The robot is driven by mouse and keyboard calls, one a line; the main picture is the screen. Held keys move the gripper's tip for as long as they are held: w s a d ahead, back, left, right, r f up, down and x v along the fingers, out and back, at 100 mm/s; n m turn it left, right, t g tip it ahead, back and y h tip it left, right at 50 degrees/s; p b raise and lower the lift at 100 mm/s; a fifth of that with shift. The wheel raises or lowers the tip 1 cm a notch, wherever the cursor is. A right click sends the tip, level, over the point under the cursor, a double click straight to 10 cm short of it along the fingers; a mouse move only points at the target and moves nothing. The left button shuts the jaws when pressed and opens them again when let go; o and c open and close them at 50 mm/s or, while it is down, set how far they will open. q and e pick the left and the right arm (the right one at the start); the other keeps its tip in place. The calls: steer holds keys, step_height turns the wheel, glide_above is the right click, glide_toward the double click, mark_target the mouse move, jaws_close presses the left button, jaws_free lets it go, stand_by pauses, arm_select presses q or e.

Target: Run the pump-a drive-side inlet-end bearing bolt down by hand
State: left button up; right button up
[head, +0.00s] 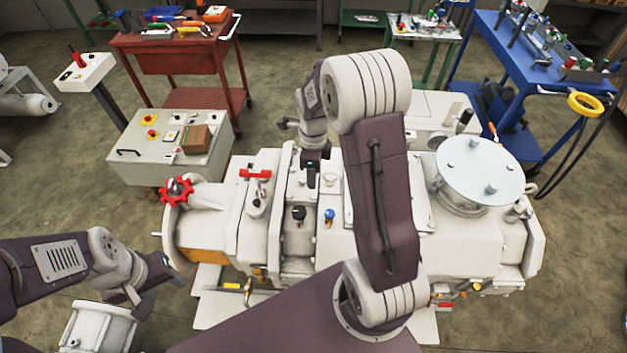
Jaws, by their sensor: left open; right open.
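The white vacuum pump (380,270) lies across the middle of the head view. A red handwheel (177,191) is at its left end, a red lever (255,174) stands on top, and a round grey flange plate (478,168) is at its right. My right gripper (313,172) points down just above the pump's top, left of centre; it is open, with its fingertips small and dark. My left gripper (152,292) is open at the lower left, apart from the pump. I cannot pick out the bearing bolt; my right arm covers part of the pump top.
A grey control box (170,142) with a brown block stands behind the pump at left. A red tool cart (175,60) is further back. A blue cart (550,70) with a yellow ring (585,104) stands at right.

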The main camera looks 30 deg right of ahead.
mark_target(314, 196)
step_height(314, 196, down, 9)
steer(key=n, duration=1.8)
steer(key=shift+f, duration=0.15)
jaws_close()
